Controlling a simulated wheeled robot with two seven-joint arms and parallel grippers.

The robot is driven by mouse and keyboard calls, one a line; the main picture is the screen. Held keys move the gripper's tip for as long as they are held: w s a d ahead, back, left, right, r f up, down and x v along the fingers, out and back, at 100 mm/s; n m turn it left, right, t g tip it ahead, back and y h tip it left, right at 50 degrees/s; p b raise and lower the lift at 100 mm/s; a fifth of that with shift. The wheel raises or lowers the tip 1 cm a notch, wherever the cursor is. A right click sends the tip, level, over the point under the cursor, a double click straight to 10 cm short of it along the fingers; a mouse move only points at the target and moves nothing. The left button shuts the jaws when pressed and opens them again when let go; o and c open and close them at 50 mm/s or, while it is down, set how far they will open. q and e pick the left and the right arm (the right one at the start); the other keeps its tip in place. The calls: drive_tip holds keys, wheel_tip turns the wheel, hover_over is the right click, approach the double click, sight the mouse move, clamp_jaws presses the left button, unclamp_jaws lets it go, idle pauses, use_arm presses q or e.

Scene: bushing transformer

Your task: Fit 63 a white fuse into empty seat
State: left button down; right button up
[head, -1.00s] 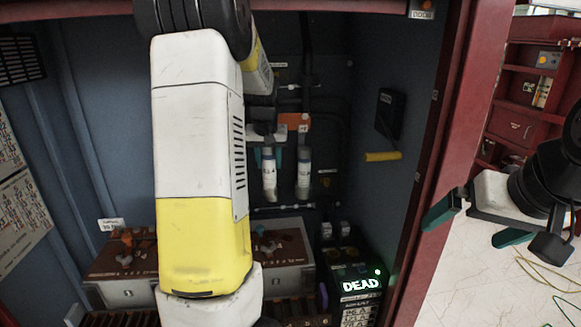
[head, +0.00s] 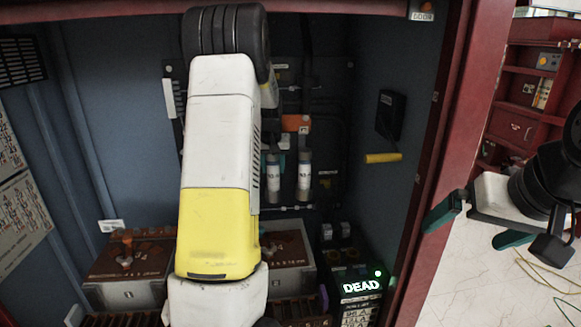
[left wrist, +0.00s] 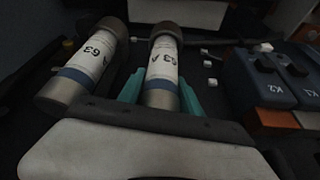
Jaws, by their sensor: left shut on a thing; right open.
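Two white 63 A fuses with metal ends and blue bands stand side by side at the back of the cabinet. In the left wrist view, the teal fingers of my left gripper (left wrist: 162,92) are closed on both sides of one white fuse (left wrist: 161,68); the second fuse (left wrist: 88,65) is beside it, apart from the fingers. In the head view, the held fuse (head: 273,172) is the left one, partly hidden by my arm, and the other fuse (head: 304,176) is to its right. Whether the held fuse is seated cannot be told. My right gripper (head: 477,226) is open and empty outside the cabinet.
An orange part (head: 296,123) is above the fuses. A black box (head: 390,114) and yellow handle (head: 383,157) are on the right wall. A lit DEAD display (head: 361,287) and brown-topped units (head: 130,262) stand below. Blue K1 and K2 blocks (left wrist: 275,80) show in the left wrist view.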

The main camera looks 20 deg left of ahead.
use_arm(q)
drive_tip(key=c, duration=0.8)
unclamp_jaws()
drive_tip(key=shift+f, duration=0.1)
drive_tip(key=v, duration=1.2)
drive_tip(key=shift+r, duration=0.25)
